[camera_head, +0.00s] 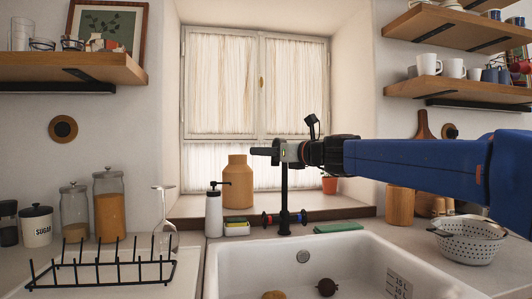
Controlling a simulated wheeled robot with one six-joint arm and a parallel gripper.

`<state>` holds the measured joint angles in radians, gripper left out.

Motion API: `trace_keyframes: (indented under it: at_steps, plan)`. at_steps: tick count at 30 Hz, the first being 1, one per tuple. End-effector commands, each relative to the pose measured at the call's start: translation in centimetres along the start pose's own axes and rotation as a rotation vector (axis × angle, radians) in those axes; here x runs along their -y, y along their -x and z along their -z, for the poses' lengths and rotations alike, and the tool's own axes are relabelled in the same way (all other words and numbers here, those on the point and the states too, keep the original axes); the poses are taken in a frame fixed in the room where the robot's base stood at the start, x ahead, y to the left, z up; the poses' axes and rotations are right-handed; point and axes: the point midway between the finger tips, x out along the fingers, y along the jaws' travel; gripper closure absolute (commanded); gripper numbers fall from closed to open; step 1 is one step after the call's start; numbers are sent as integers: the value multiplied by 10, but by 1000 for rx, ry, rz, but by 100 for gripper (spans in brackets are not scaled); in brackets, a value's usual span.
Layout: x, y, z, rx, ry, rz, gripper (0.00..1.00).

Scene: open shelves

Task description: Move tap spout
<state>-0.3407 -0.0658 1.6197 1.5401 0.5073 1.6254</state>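The tap is a black upright post (284,190) behind the sink, with red and blue marked handles at its base. Its top end meets my gripper (265,152) in the picture, and the spout is hidden behind or merged with the gripper's dark parts. My blue arm reaches in from the right, and the gripper points left at the height of the post's top. The fingers show edge-on, so I cannot tell whether they are open, shut or touching the tap.
The white sink (372,250) holds two small round items. A soap bottle (214,212), a sponge holder (237,227) and a green cloth (338,227) line its back edge. A dish rack (102,268) with a wine glass (165,215) stands left, a colander (467,243) right. Shelves hang on both sides.

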Motion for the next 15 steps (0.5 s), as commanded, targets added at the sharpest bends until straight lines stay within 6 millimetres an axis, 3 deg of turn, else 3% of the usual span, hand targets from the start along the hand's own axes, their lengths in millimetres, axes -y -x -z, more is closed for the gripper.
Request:
trace_keyframes:
  at_steps: [1, 5, 11, 15]
  plan:
    - [0, 0, 0, 0, 0, 0, 71]
    - [0, 0, 0, 0, 0, 0, 100]
    - [1, 3, 0, 0, 1, 0, 100]
    - [10, 19, -2, 2, 2, 3, 100]
